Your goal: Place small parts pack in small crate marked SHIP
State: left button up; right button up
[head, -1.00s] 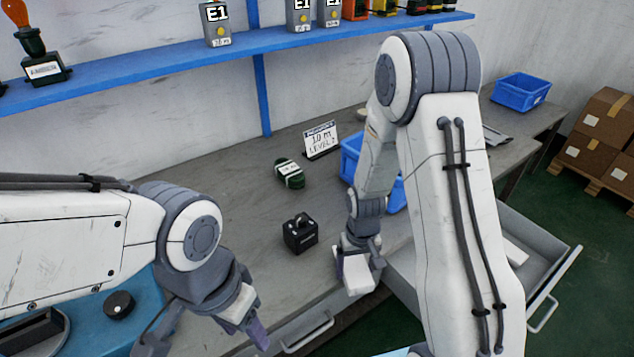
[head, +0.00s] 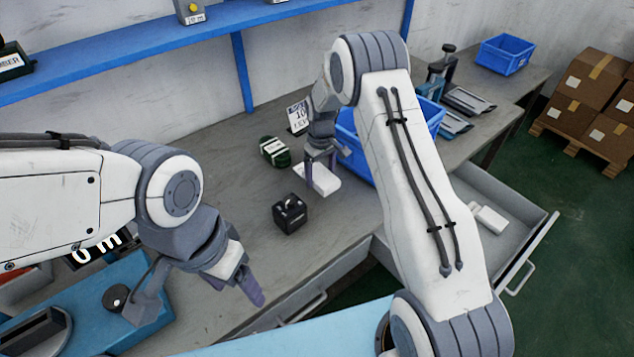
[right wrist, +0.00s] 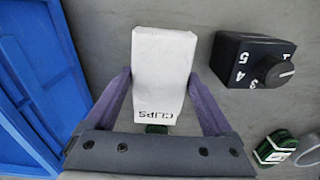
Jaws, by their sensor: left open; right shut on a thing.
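The small parts pack is a white block (head: 322,180) lettered "CLIPS" in the right wrist view (right wrist: 163,70). My right gripper (head: 321,160) is shut on it and holds it over the table, left of a blue crate (head: 357,160). In the right wrist view the fingers lie on both sides of the pack, and a blue crate wall (right wrist: 35,75) shows at left. A smaller-looking blue crate (head: 505,57) stands at the far right. No SHIP mark is readable on either crate. My left gripper (head: 252,288) is open and empty near the table's front edge.
A black dial box (head: 290,214), also in the right wrist view (right wrist: 250,60), stands near the pack. A green banded bundle (head: 274,152) and a sign (head: 298,117) are behind. An open drawer (head: 510,212) with a white item juts out at right.

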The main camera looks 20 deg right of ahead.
notch_tip(320, 180, down, 6)
jog(key=shift+f+p, duration=0.25)
jog(key=shift+p, duration=0.25)
jog(key=shift+f, duration=0.1)
jog(key=o, duration=1.1)
